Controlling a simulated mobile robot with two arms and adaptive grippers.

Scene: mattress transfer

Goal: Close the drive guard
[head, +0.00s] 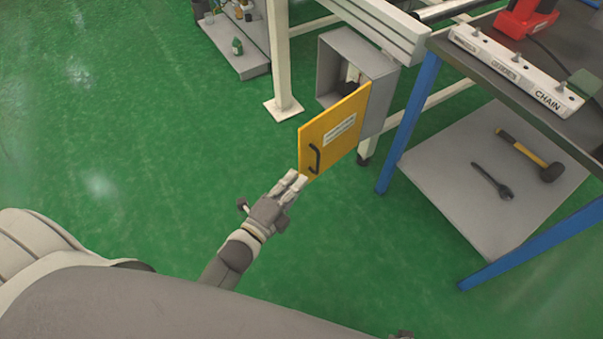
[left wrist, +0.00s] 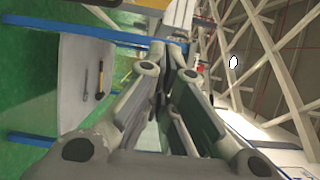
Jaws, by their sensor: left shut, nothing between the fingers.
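The drive guard (head: 335,128) is a yellow door with a black handle and a white label. It stands swung open on a grey box (head: 379,75), whose inside shows behind it. My left gripper (head: 293,180) is shut and empty, with its fingertips at the door's lower left edge, just below the handle (head: 314,158). I cannot tell whether they touch it.
To the right stands a workbench (head: 466,62) with blue legs. Its lower shelf (head: 440,172) holds a hammer (head: 528,154) and a wrench (head: 491,181). A white post (head: 282,60) stands left of the box. The green floor to the left is clear.

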